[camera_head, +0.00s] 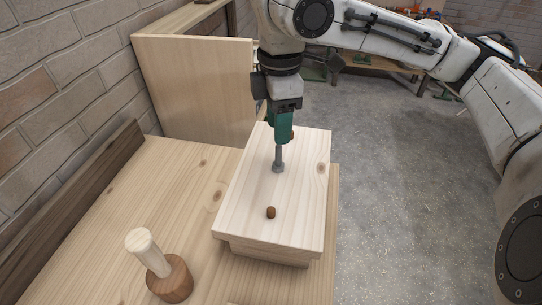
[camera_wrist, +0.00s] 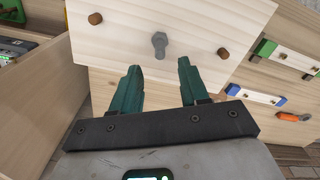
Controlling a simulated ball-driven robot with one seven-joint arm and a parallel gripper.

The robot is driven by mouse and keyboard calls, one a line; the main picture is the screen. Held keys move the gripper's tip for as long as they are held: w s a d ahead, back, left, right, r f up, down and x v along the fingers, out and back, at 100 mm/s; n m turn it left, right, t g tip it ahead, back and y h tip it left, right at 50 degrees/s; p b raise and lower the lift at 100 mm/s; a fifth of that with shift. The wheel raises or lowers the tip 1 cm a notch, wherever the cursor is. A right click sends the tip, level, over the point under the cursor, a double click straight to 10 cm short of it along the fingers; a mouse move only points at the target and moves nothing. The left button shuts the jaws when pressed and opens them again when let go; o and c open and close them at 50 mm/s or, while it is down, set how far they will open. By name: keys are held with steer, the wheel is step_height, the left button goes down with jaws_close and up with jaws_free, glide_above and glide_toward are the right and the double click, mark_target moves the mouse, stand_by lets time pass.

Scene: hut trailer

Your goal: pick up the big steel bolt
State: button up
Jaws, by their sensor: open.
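The big steel bolt (camera_head: 278,160) is grey and stands on the top of a pale wooden box (camera_head: 246,203), near its middle. In the wrist view the bolt (camera_wrist: 160,43) is just beyond my fingertips, centred between them. My gripper (camera_head: 281,138) points down above the box with its green fingers close to the upper part of the bolt. In the wrist view my gripper (camera_wrist: 160,69) is open, with nothing between the fingers. The head view does not show whether the fingers touch the bolt.
A brown wooden peg (camera_head: 271,212) sticks up from the box, and a second peg (camera_wrist: 95,18) shows in the wrist view. A wooden mallet (camera_head: 168,276) stands on the bench (camera_head: 130,215) at front left. A wooden panel (camera_head: 195,90) rises behind.

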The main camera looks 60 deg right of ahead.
mark_target(278, 164)
step_height(278, 164, down, 3)
steer(key=shift+w+r, duration=0.1)
steer(key=shift+f, duration=2.7)
jaws_close()
